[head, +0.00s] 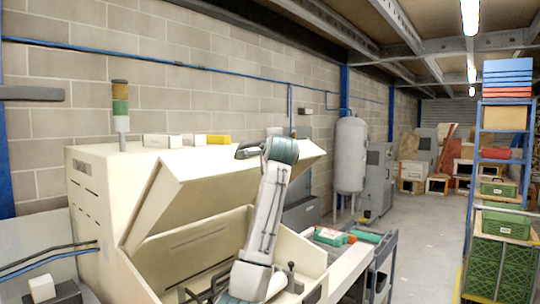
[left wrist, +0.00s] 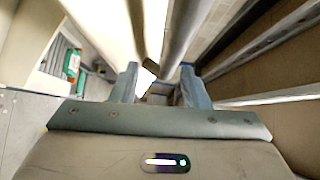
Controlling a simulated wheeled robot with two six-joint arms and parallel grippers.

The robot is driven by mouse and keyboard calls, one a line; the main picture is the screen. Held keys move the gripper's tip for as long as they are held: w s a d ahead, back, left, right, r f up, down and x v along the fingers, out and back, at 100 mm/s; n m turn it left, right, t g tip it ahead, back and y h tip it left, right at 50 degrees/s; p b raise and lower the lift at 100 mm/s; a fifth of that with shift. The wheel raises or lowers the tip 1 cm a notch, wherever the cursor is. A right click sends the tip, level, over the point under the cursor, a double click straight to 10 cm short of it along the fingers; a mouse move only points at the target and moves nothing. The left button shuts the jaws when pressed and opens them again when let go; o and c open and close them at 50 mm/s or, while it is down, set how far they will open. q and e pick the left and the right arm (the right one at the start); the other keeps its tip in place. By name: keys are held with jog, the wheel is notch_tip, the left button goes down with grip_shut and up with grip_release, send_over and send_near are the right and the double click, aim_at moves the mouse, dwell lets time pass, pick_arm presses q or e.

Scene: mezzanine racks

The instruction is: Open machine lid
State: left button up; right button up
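The machine (head: 100,190) is a large cream cabinet against the block wall. Its lid (head: 185,185) is a cream panel that stands tilted up over the front opening (head: 190,255), so part of the inside shows. My left arm rises in front of the opening, and my left gripper (head: 245,150) is at the lid's upper edge. In the left wrist view my left gripper (left wrist: 158,85) has its two blue-grey fingers apart. A pale bar-like surface runs beyond them; I cannot tell whether they touch it. My right gripper is not in view.
A signal lamp (head: 120,108) and small blocks stand on the machine's top. To the right are a bench with green and red items (head: 330,237), a grey tank (head: 350,155) and a rack with crates (head: 500,240). The aisle floor (head: 420,230) is clear.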

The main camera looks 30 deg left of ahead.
pick_arm(q)
jog(key=b+v, duration=0.2)
jog(key=v, duration=0.4)
jog(key=shift+s+d+b, duration=0.3)
jog(key=shift+b, duration=0.1)
